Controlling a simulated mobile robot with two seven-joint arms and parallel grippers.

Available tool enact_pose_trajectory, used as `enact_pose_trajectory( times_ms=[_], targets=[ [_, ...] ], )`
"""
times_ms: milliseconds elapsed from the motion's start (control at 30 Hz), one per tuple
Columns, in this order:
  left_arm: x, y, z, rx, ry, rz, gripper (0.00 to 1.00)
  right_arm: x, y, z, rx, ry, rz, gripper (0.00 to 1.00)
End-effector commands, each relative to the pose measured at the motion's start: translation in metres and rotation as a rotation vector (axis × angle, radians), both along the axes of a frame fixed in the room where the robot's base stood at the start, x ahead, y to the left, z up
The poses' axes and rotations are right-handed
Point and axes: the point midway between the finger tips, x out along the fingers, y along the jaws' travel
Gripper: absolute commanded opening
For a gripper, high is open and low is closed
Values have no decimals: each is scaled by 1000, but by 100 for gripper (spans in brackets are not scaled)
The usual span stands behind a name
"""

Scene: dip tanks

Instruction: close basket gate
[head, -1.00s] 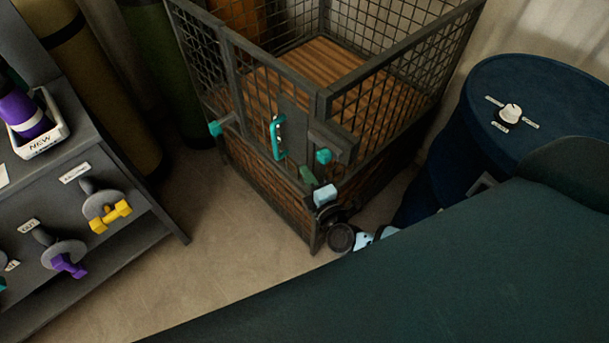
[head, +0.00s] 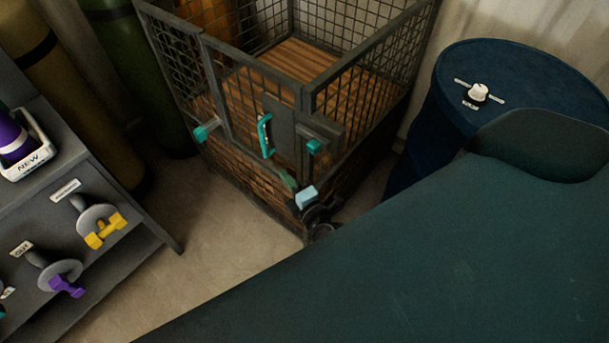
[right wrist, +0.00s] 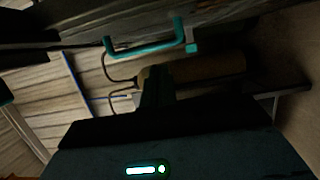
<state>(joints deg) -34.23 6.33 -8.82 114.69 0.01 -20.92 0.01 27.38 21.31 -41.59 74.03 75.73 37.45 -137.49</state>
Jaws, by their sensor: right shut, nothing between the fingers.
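The wire-mesh basket (head: 208,86) has a wooden slatted floor and stands at upper middle in the head view. Its gate with a grey plate (head: 284,122) carries an upright teal handle (head: 265,135); the gate looks about in line with the front, but I cannot tell whether it is fully shut. Teal knobs sit left (head: 205,130) and right (head: 314,146) of the handle. My right gripper (head: 288,181) is shut and empty, below and right of the handle, apparently apart from it. In the right wrist view the handle (right wrist: 148,50) lies beyond the fingers (right wrist: 156,88). My left gripper is not seen.
A dark blue drum (head: 440,130) with a white dial (head: 478,92) stands right of the basket. A grey rack (head: 140,215) with yellow and purple knobs is at left. Tall cylinders (head: 120,70) stand behind it. The floor (head: 205,215) between rack and basket is clear.

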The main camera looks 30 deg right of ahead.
Motion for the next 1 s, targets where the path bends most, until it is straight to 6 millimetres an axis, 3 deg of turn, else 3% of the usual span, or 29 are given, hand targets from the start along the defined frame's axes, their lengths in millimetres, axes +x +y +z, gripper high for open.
enact_pose_trajectory(
  times_ms=[33,200,500,1000],
  targets=[
    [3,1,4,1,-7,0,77,-14,-1,0,1,4,1,0],
    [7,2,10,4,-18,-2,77,-46,-4,1,1,2,0,0],
    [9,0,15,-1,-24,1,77,-88,-8,0,1,2,1,0],
    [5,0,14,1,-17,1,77,-98,-9,-1,0,1,1,0]
  ],
)
